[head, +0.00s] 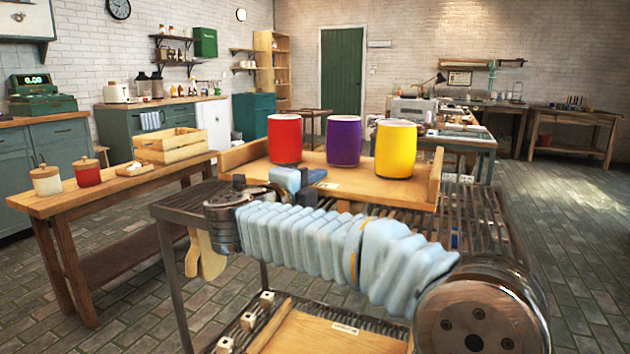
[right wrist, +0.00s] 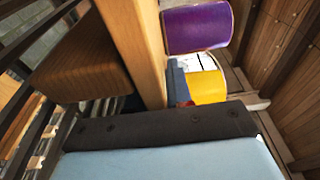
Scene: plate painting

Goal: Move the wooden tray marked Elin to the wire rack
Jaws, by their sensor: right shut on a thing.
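A wooden tray (head: 350,180) with raised ends carries a red cup-like pot (head: 285,138), a purple one (head: 343,142) and a yellow one (head: 396,150), all upright. Its small label (head: 326,186) is too small to read. The tray is at the top of the dark wire rack (head: 470,215); I cannot tell whether it rests fully on the slats. My right gripper (head: 303,181) is shut on the tray's near edge, left of the middle. In the right wrist view, the tray's wooden wall (right wrist: 138,45) shows beside the purple and yellow pots. My left gripper is out of view.
Another labelled wooden tray (head: 310,335) lies on the rack's lower level, partly hidden by my right arm. A wooden bench (head: 120,190) on the left holds two lidded jars and a crate (head: 172,146). Wooden utensils (head: 206,256) hang at the rack's left. Floor is clear on the right.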

